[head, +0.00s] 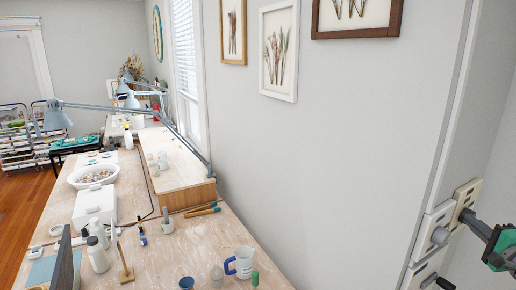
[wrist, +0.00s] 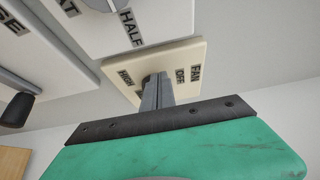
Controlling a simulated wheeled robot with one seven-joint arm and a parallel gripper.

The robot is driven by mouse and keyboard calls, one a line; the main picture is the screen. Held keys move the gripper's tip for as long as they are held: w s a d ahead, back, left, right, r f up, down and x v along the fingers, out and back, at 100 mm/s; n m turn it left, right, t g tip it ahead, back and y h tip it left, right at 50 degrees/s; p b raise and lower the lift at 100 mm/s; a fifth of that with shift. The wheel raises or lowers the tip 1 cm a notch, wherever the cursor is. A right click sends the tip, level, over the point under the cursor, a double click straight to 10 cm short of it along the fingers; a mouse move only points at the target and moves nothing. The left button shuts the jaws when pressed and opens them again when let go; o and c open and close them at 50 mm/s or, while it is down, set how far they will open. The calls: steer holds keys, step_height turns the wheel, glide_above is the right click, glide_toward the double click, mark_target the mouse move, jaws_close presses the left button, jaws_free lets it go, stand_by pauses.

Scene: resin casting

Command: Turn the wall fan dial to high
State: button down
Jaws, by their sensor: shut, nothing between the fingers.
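The fan dial's cream wall plate (wrist: 184,54) is in the wrist view, marked FAN, OFF and HIGH. It also shows at the right of the head view (head: 467,194). My gripper (wrist: 156,78) is shut and empty, its grey fingertips in front of the middle of this plate between HIGH and OFF. The fingers hide most or all of the dial, so I cannot tell its setting or whether they touch it. In the head view my gripper (head: 469,217) reaches in from the right edge, its green body to the right of the plates.
A white plate with a round knob (head: 440,236) adjoins the fan plate; its HALF label shows in the wrist view. Another plate below has a black lever (head: 444,284), also at the wrist view's left (wrist: 17,108).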

steer(key=s+d, duration=0.2)
steer(key=s, duration=0.3)
steer(key=shift+s+d, duration=0.15)
steer(key=shift+s, duration=0.15)
steer(key=shift+w+a+f+m+g+y+b, duration=0.15)
steer(key=shift+w+a+m+g+b, duration=0.3)
steer(key=shift+w+m, duration=0.4)
steer(key=shift+w+a+f+m+g+y+b, duration=0.1)
steer(key=shift+w+a+m+g+y+b, duration=0.15)
steer(key=shift+w+m+g+b, duration=0.6)
steer(key=shift+w+a+f+m+g+y+b, duration=0.1)
steer(key=shift+w+a+m+b, duration=0.4)
steer(key=shift+w, duration=0.65)
steer(key=shift+d+p, duration=0.3)
steer(key=shift+p, duration=0.3)
